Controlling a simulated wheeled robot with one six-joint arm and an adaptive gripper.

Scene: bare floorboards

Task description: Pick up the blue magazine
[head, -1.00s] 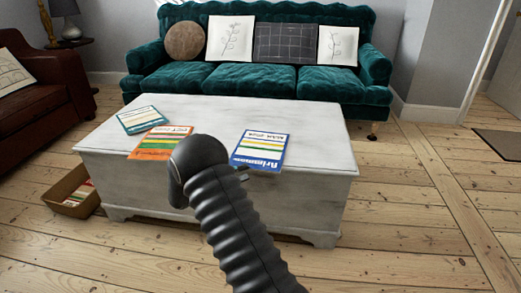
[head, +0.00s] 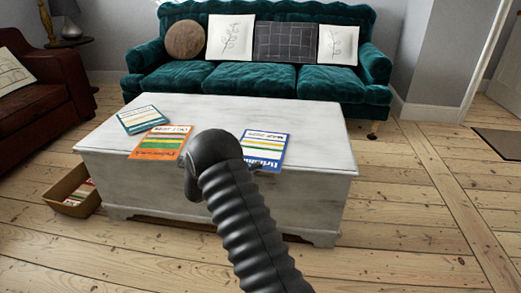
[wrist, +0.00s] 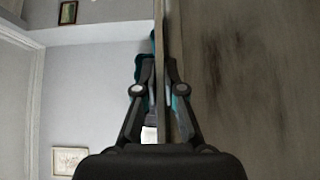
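The blue magazine (head: 269,147) lies flat on the white chest table (head: 320,160), with its lower end at the table's front edge. A thin edge-on strip runs between the fingers. I cannot tell whether this is the magazine or the table edge, and no firm hold on it shows.
An orange magazine (head: 160,142) and a teal magazine (head: 143,120) lie at the table's left. A box (head: 76,203) with magazines stands on the floor at left. A teal sofa (head: 265,80) is behind the table.

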